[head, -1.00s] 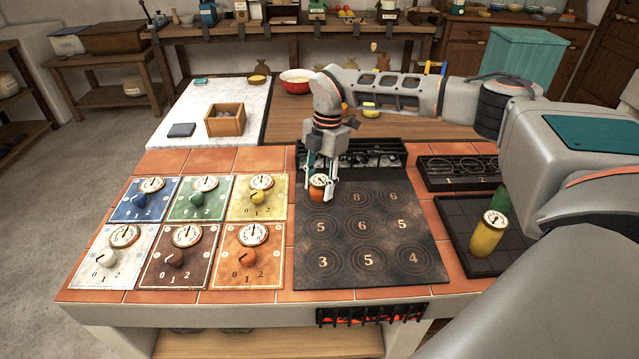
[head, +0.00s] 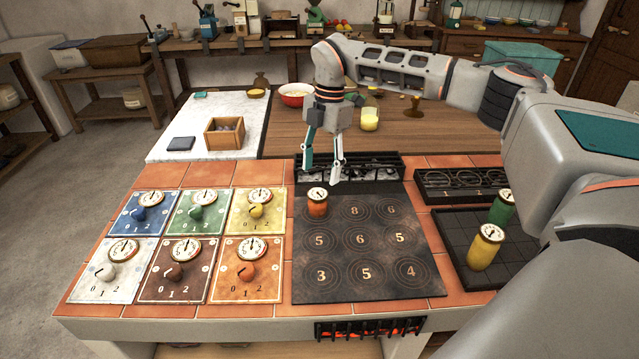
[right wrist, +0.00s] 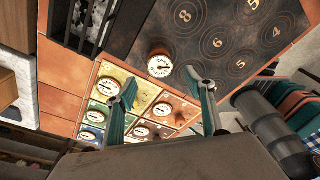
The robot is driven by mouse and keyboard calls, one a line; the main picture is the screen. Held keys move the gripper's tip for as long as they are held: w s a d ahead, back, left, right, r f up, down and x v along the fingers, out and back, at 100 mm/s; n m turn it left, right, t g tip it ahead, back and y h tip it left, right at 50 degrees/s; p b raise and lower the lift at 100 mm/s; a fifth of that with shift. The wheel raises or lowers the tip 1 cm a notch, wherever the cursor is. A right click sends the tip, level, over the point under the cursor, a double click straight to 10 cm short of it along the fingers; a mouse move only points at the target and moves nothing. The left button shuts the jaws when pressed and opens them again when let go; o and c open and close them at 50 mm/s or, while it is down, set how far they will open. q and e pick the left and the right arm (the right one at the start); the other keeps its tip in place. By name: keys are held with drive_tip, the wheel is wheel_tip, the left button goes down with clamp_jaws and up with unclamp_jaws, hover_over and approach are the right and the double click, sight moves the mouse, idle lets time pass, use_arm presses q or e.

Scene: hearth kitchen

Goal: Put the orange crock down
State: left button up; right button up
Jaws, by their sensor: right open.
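The orange crock (head: 317,206) stands upright on the back-left ring of the dark hob plate (head: 330,288), with a dial on its lid. My right gripper (head: 323,176) is open and empty, above and behind the crock and apart from it. In the right wrist view the crock's dial lid (right wrist: 160,65) shows beyond the open fingers (right wrist: 165,105). My left gripper is not in view.
Six coloured dial panels (head: 190,228) lie left of the hob plate. A yellow crock (head: 485,247) and a green crock (head: 501,208) stand on the dark tray (head: 450,228) at right. A black grate (head: 370,170) lies behind the plate. The plate's other rings are clear.

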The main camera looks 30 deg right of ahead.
drive_tip(key=shift+d+r, duration=0.2)
drive_tip(key=shift+r, duration=1.2)
